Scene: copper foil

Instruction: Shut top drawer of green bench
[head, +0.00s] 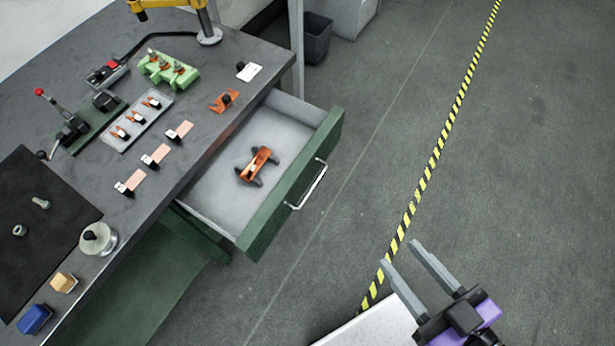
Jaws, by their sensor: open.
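The top drawer (293,189) of the green bench stands pulled out, its green front facing lower right with a silver bar handle (308,187). An orange and dark grey object (257,166) lies on the drawer's pale floor. The bench (213,128) has a dark grey top and a green lower body. My gripper (401,252) is at the lower right, open and empty, its two grey fingers apart and pointing up and left. It is clear of the drawer, to the lower right of the handle.
The bench top holds a green block (168,69), a grey tray (137,120), a lever device (66,127), a white spool (97,239) and a black mat (38,225). A dark bin (316,38) stands behind. Floor right of the drawer is free, crossed by yellow-black tape (437,150).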

